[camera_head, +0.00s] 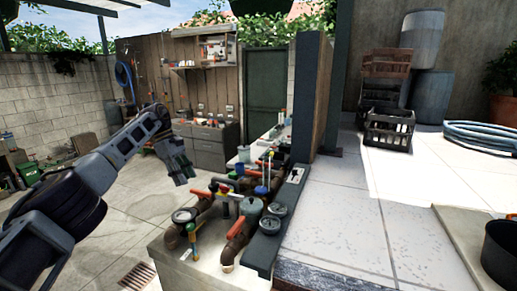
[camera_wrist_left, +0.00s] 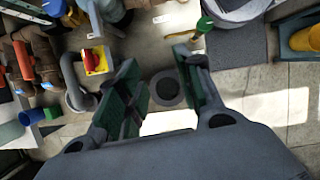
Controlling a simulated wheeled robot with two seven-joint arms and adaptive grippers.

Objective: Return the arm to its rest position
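My left arm (camera_head: 95,172) comes in from the left in the head view, stretched forward over the paved floor. My left gripper (camera_head: 180,170) is at its end, in the air left of the pipes and valves, apart from them. In the left wrist view my left gripper (camera_wrist_left: 160,82) has its green-padded fingers spread apart. Nothing is held between them; floor and a dark round thing (camera_wrist_left: 168,90) show through the gap, beyond the fingers. My right arm and right gripper are in neither view.
Brown pipes with red handles (camera_head: 240,232) and gauges (camera_head: 184,215) stand on a ledge right of my left arm. A dark post (camera_head: 305,95) rises behind them. Grey cabinets (camera_head: 210,155) stand at the back. Crates (camera_head: 389,130) and a hose (camera_head: 480,135) are at right. Paved floor (camera_head: 120,225) lies open below the arm.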

